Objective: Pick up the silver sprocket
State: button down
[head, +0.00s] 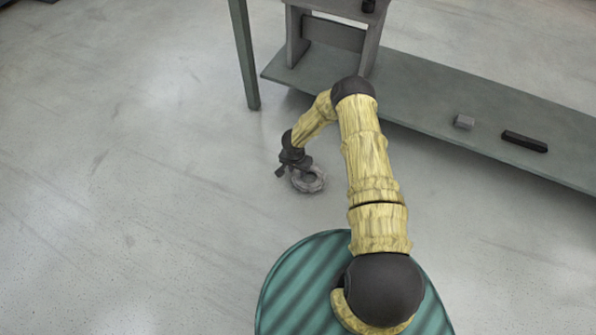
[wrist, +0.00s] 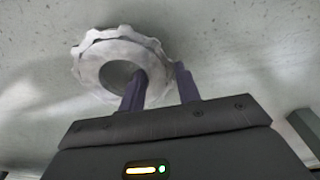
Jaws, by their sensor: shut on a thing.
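The silver sprocket (head: 308,180) is a toothed ring with a round hole, low over the grey floor in the middle of the head view. It also shows in the wrist view (wrist: 98,62), at the upper left. My gripper (head: 290,171) is at the sprocket's left side in the head view. In the wrist view its two fingers (wrist: 160,85) straddle the ring's rim, one in the hole and one outside the teeth. The gripper is shut on the rim. Whether the sprocket touches the floor is hard to tell.
A long grey-green bench shelf (head: 420,105) runs along the right, with a small grey block (head: 464,122) and a black bar (head: 525,141) on it. A green post (head: 244,55) stands behind the sprocket. The floor (head: 130,190) to the left is clear.

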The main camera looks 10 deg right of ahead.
notch_tip(320, 180, up, 7)
jog(key=p, duration=0.3)
jog(key=shift+r+p, duration=0.1)
jog(key=shift+p, duration=0.3)
jog(key=shift+r+p, duration=0.25)
jog(key=shift+p, duration=0.05)
jog(key=s+d+r+n+p, duration=0.1)
jog(key=s+r+p, duration=0.3)
jog(key=r+p, duration=1.3)
jog(key=s+d+r+n+p, duration=0.1)
jog(key=s+r+n+p, duration=0.2)
jog(key=r+p, duration=1.4)
jog(key=s+d+r+n+p, duration=0.1)
jog(key=s+r+n+p, duration=0.2)
jog(key=r+p, duration=1.4)
jog(key=shift+s+d+r+y+p, duration=0.25)
jog(key=shift+s+y+p, duration=0.25)
jog(key=shift+s, duration=0.7)
jog(key=shift+f, duration=0.15)
